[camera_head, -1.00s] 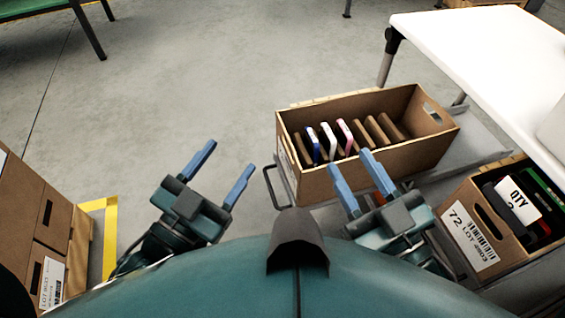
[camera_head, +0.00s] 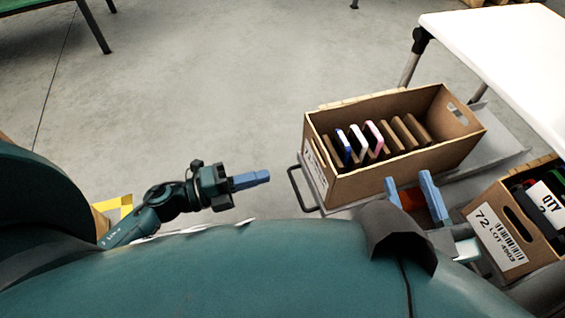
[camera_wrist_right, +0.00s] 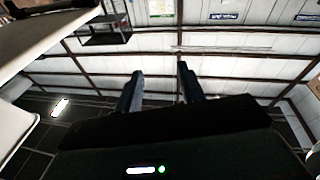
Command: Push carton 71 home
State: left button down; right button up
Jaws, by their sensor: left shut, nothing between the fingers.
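A long open brown carton (camera_head: 357,187) sits tilted on a low grey cart, its white-labelled end facing left. I cannot read its number; it may be carton 71. It holds a row of brown, white, pink and blue flat items. My left gripper (camera_head: 266,178) is shut and empty, pointing right, left of that carton and apart from it. My right gripper (camera_head: 408,182) is open, its fingers upright in front of the carton's near long side; contact cannot be told. In the right wrist view its fingers (camera_wrist_right: 160,90) stand apart with nothing between them.
Carton 72 (camera_head: 480,218) stands at the lower right with dark items and a QTY card. A grey handle (camera_head: 294,190) juts from the cart's left end. A white table (camera_head: 500,55) is at upper right.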

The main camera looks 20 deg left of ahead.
aim_at(328, 158)
pick_arm(q)
jog(key=b+x, duration=0.2)
jog(key=x, duration=1)
jog(key=shift+w+d, duration=0.2)
jog(key=shift+d, duration=0.15)
pick_arm(e)
jog(key=shift+s+a+r+y, duration=0.1)
jog(key=shift+a+r+y, duration=0.15)
jog(key=shift+y, duration=0.05)
pick_arm(q)
jog(key=shift+r, duration=0.1)
